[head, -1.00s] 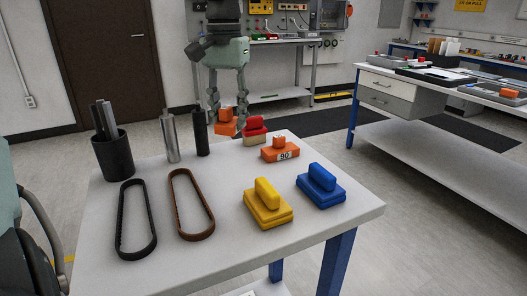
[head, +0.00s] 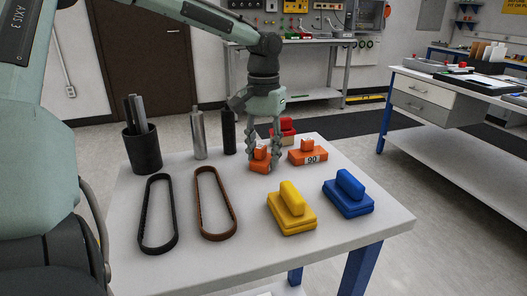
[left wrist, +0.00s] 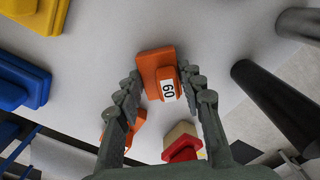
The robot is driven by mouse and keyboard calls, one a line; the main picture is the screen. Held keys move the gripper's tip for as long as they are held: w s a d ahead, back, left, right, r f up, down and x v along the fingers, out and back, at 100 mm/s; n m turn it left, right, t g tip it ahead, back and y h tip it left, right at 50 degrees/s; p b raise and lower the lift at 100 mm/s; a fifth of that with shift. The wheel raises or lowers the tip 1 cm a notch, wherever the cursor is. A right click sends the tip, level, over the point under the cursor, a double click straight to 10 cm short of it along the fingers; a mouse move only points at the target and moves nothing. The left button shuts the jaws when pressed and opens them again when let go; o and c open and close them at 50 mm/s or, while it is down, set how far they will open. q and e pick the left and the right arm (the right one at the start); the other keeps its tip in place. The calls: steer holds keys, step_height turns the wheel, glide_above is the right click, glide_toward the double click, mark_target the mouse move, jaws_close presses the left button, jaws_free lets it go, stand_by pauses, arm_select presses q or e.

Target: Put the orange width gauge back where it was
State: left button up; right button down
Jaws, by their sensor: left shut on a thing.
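My left gripper (head: 263,148) is over the back part of the white table, shut on an orange width gauge (head: 259,166) with a raised handle block. In the left wrist view, the gauge (left wrist: 152,64) sits between the two fingers (left wrist: 164,95) and its label reads 60. It is at or just above the tabletop; I cannot tell if it touches. A second orange gauge (head: 308,157), labelled 90, lies just to its right in the head view. A red and beige gauge (head: 287,126) is behind, partly hidden by my gripper. My right gripper is out of view.
A yellow block (head: 292,212) and a blue block (head: 348,196) sit nearer the front. Two belts, black (head: 145,230) and brown (head: 200,210), lie at left. A black cup of rods (head: 143,152), a silver cylinder (head: 199,140) and a black cylinder (head: 228,135) stand behind them.

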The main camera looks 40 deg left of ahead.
mark_target(264, 147)
arm_select(q)
steer(key=o, duration=1.3)
step_height(264, 147, up, 12)
